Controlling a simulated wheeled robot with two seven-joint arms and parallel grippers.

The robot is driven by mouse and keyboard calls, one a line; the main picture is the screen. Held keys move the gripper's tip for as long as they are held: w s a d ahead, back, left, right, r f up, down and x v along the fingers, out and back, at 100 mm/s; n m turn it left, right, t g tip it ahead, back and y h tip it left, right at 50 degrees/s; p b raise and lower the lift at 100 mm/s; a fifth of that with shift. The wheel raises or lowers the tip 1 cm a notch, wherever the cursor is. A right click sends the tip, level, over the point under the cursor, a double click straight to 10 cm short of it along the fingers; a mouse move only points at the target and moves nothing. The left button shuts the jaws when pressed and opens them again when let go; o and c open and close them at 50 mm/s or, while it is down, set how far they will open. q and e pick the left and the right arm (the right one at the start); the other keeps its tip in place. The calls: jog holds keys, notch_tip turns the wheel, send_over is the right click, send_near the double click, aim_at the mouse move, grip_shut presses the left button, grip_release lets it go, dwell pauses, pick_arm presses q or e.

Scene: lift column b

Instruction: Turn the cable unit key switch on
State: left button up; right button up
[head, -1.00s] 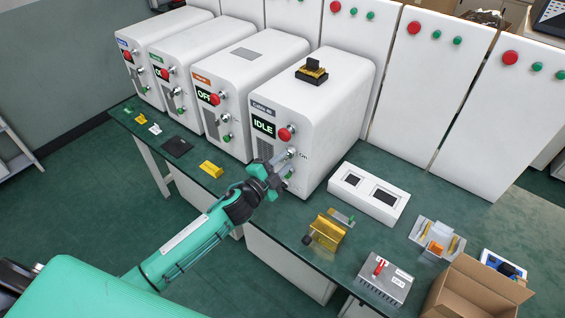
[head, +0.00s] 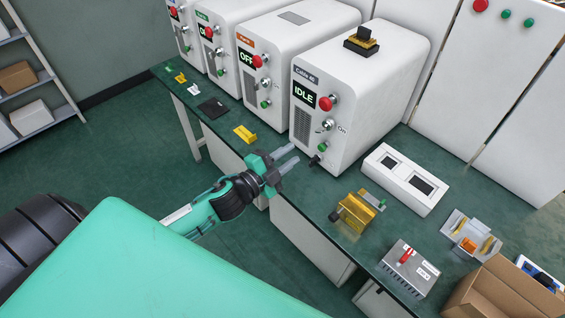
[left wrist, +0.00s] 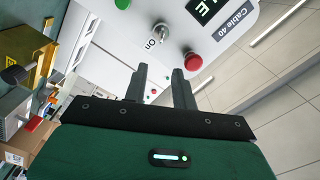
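The cable unit (head: 350,85) is the white machine nearest me, labelled Cable 40, its screen (head: 304,94) reading IDLE. Its silver key switch (head: 326,125) sits on the front below the red button, beside the word "On". In the left wrist view the key switch (left wrist: 161,32) shows beyond the fingertips, next to the "On" mark; I cannot tell its exact angle. My left gripper (head: 298,154) is open and empty, in front of the unit's lower front and apart from it. Its two fingers (left wrist: 160,75) stand apart in the left wrist view. My right gripper is not in view.
A red button (head: 328,103) and a green button (head: 322,147) flank the switch. Similar white machines stand to the left. A white box (head: 405,180), yellow block (head: 354,213), grey box (head: 408,268) and cardboard box (head: 500,296) occupy the bench's right side.

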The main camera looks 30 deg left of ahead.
pick_arm(q)
jog(key=shift+v, duration=0.9)
jog(key=a+f+n+g+y, duration=0.2)
jog(key=a+f+n, duration=0.1)
jog(key=f, duration=0.9)
jog(key=a+f+n+g+y, duration=0.2)
jog(key=a+f, duration=0.1)
jog(key=f, duration=0.8)
jog(key=s+a+f+n+g+y, duration=0.1)
jog(key=s+f+n+g, duration=0.1)
jog(key=s+f, duration=0.5)
jog(key=s+a+f+n+g+y, duration=0.1)
jog(key=s+a+f, duration=0.1)
jog(key=f, duration=0.8)
jog(key=s+d+f+n+g, duration=0.2)
jog(key=s+f+n+g, duration=0.15)
jog(key=s+f, duration=1)
jog(key=s+d+f+g, duration=0.1)
jog(key=s+f, duration=0.1)
jog(key=s, duration=0.4)
jog(key=s+d+f+n+g, duration=0.1)
jog(key=s+d+f+g, duration=0.1)
jog(key=s, duration=0.5)
jog(key=s+d+f+n+g, duration=0.1)
jog(key=s+f+g, duration=0.1)
jog(key=s+f, duration=0.2)
jog(key=s, duration=0.3)
jog(key=shift+d+f, duration=0.2)
jog(key=shift+d, duration=0.05)
